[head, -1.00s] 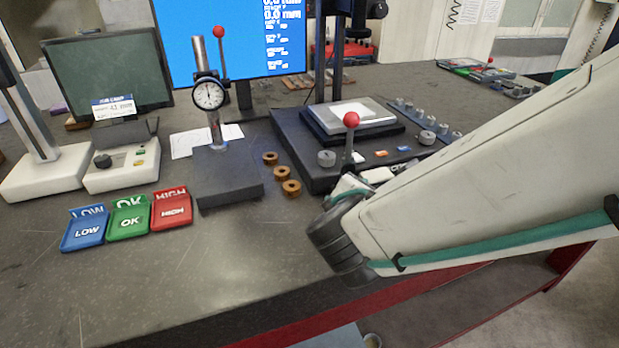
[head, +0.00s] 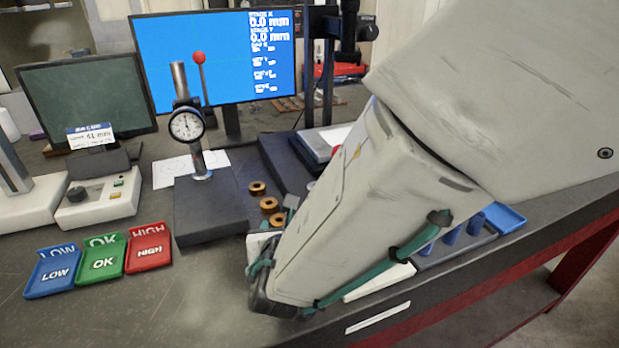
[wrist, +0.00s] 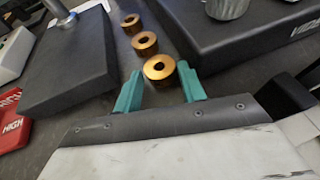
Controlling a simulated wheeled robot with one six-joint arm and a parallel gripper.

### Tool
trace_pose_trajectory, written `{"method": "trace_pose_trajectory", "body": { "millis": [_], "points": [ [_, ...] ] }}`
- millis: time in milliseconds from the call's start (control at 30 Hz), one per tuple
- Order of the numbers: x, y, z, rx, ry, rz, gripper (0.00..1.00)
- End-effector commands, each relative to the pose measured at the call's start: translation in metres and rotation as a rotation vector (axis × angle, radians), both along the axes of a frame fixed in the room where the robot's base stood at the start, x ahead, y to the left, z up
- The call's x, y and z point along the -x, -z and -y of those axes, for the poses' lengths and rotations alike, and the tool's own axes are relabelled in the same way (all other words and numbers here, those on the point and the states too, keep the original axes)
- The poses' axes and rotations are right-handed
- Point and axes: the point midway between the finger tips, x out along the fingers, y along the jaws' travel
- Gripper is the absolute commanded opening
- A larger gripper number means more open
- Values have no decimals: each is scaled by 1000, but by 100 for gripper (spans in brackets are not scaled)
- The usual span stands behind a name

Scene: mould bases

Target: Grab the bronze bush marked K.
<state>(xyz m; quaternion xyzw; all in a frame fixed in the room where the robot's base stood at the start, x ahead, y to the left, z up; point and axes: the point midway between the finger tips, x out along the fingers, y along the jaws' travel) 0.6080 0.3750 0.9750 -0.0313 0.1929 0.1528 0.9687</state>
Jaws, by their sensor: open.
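Three bronze bushes stand in a row on the dark bench. In the wrist view the nearest bush (wrist: 159,68) is just beyond and between the tips of my gripper (wrist: 160,84); the middle bush (wrist: 144,43) and the far bush (wrist: 131,23) are behind it. The head view also shows the far bush (head: 257,188), the middle bush (head: 269,205) and the nearest bush (head: 277,220). No letter K is readable on any of them. My gripper has its teal fingers apart and holds nothing; in the head view my arm mostly hides it.
A dial gauge (head: 187,124) stands on a dark granite base (head: 208,212) left of the bushes. A dark stage plate (wrist: 235,30) lies to their right. Blue LOW (head: 54,272), green OK (head: 103,262) and red HIGH (head: 149,252) trays sit at the left.

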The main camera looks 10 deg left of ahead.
Motion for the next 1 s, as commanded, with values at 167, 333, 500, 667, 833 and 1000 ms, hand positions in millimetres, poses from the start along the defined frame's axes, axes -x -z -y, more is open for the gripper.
{"method": "trace_pose_trajectory", "body": {
  "millis": [167,333,500,667,833,1000],
  "points": [
    [-7,3,-2,-2,1,-1,41],
    [-7,3,-2,-2,1,-1,35],
    [-7,3,-2,-2,1,0,7],
    [-7,2,-2,-2,1,0,7],
    [-7,-1,-2,-3,2,1,7],
    [-8,-11,-1,-4,2,1,7]
  ]
}}
